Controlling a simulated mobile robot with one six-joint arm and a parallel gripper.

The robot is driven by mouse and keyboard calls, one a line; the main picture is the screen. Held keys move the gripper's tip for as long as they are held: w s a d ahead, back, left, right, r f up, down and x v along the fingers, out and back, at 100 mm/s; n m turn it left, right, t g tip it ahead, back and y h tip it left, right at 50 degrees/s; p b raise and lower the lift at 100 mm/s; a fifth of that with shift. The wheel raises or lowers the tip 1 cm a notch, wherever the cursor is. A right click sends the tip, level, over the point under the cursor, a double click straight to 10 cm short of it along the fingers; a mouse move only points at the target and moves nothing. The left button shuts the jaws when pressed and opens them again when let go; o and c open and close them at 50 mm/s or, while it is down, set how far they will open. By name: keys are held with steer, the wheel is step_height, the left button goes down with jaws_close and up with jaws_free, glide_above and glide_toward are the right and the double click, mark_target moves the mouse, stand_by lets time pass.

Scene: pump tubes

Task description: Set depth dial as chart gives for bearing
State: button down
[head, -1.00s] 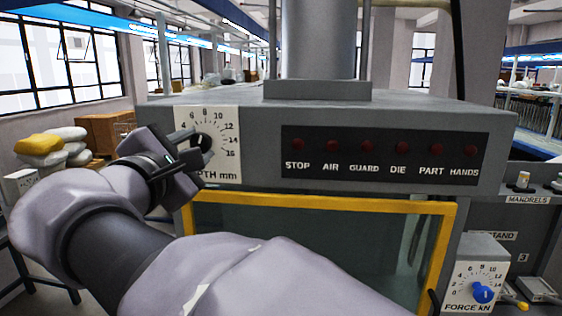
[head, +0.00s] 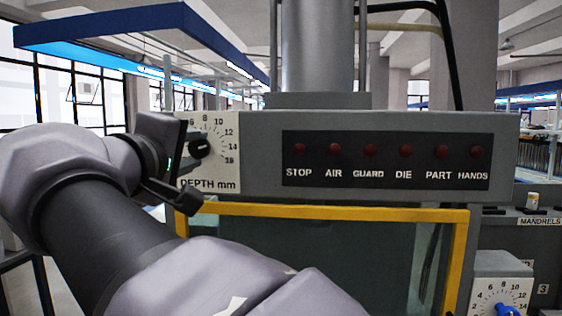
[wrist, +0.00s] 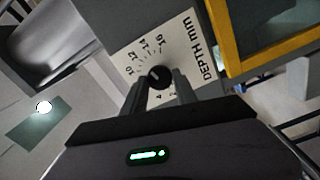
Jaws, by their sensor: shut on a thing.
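The depth dial is a black knob (head: 201,147) on a white scale plate (head: 222,163) marked DEPTH mm, at the left of the grey press panel. My gripper (wrist: 160,82) is shut on this knob, with one finger on each side of it in the wrist view (wrist: 159,76). In the head view my wrist comes in from the left and covers the plate's left edge. The numbers 6 to 16 show there. The knob's pointer is too small and partly hidden, so I cannot tell its exact setting. No chart or bearing can be made out.
A panel of red lamps (head: 385,160) labelled STOP to HANDS is right of the dial. A yellow-framed guard (head: 330,212) is below it. A force dial with a blue knob (head: 497,309) is at the lower right. Shelving marked MANDRELS (head: 538,221) stands at the right.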

steer(key=shift+m+b, duration=0.75)
steer(key=shift+m, duration=0.75)
steer(key=c, duration=1)
jaws_free()
steer(key=shift+o, duration=0.2)
